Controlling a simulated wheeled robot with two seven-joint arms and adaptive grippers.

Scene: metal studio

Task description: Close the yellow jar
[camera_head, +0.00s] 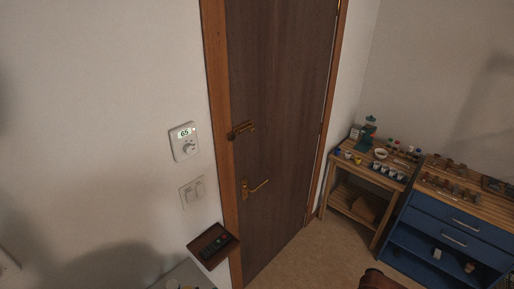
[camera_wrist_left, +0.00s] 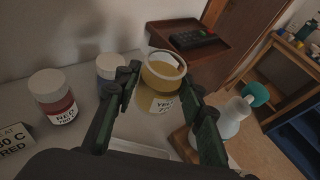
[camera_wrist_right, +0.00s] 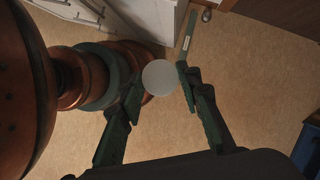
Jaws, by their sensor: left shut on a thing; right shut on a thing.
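The yellow jar (camera_wrist_left: 155,103) stands in the left wrist view with its mouth open at the top and a label on its front. My left gripper (camera_wrist_left: 160,84) is shut on the jar, one finger on each side. In the right wrist view a round, pale white lid (camera_wrist_right: 160,77) sits between the fingertips of my right gripper (camera_wrist_right: 159,79), which is shut on it and holds it clear above the floor. Neither gripper shows clearly in the head view.
A red-labelled jar (camera_wrist_left: 55,96) and a blue jar (camera_wrist_left: 109,68) stand left of the yellow jar. A white bottle with a teal cap (camera_wrist_left: 258,92) is at right. A small wall shelf (camera_head: 212,244) holds a dark remote. A wooden workbench (camera_head: 345,195) stands far right.

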